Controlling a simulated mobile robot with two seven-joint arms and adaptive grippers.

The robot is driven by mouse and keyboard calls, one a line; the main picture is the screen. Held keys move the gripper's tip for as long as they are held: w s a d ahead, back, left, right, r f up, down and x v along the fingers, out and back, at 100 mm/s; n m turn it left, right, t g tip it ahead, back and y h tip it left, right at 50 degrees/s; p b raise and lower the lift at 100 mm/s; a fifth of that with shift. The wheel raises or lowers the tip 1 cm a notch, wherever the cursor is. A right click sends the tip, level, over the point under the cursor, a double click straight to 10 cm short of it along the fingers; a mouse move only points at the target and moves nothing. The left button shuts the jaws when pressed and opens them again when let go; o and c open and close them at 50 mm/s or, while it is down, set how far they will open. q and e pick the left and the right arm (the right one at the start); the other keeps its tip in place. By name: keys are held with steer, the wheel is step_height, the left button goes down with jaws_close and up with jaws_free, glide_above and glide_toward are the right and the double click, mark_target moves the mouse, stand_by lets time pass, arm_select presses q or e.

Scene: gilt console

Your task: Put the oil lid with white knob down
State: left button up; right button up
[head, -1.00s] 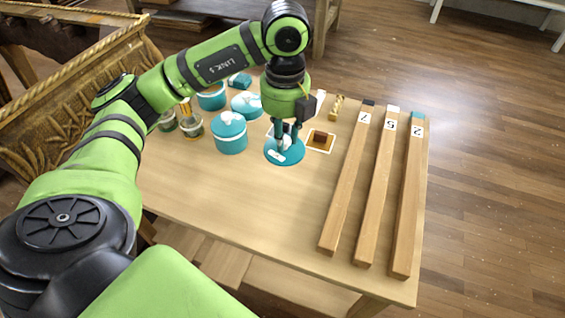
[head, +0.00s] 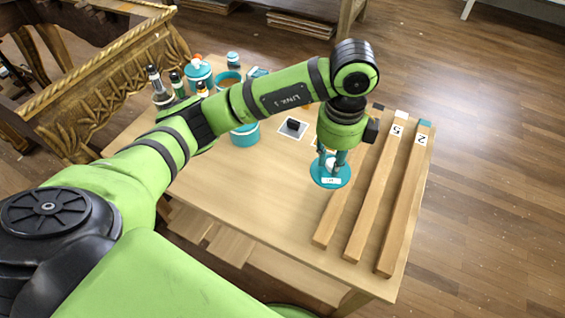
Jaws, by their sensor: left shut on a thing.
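A round teal lid (head: 318,179) hangs under my left gripper (head: 331,162) in the head view, near the right part of the table. It looks about level, with a small white label near its front rim. The white knob (head: 331,166) shows between the fingers, which are shut on it. The lid overlaps the leftmost wooden bar in the picture; I cannot tell whether it touches the bar or the table. My right gripper is not in view.
Long wooden bars (head: 372,190) lie on the right of the table (head: 250,190). A square card with a dark block (head: 293,126) lies left of the lid. Teal pots (head: 245,135) and bottles stand behind my arm. The front middle of the table is bare.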

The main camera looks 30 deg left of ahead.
arm_select(q)
steer(key=a+f, duration=0.2)
steer(key=a, duration=0.1)
steer(key=w+a+f+b, duration=0.1)
steer(key=a+f, duration=0.1)
steer(key=a, duration=0.2)
steer(key=a+f, duration=0.3)
steer(key=a, duration=0.1)
steer(key=shift+w, duration=0.4)
step_height(320, 180, down, 4)
steer(key=shift+a+r, duration=0.1)
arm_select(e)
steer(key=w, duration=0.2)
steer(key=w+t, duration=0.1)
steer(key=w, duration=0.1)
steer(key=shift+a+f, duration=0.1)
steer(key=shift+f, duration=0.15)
arm_select(q)
steer(key=shift+f+b, duration=0.25)
steer(key=shift+b, duration=0.1)
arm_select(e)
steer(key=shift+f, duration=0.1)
arm_select(q)
steer(key=o, duration=1)
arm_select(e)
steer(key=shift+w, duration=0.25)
arm_select(q)
steer(key=shift+r, duration=0.15)
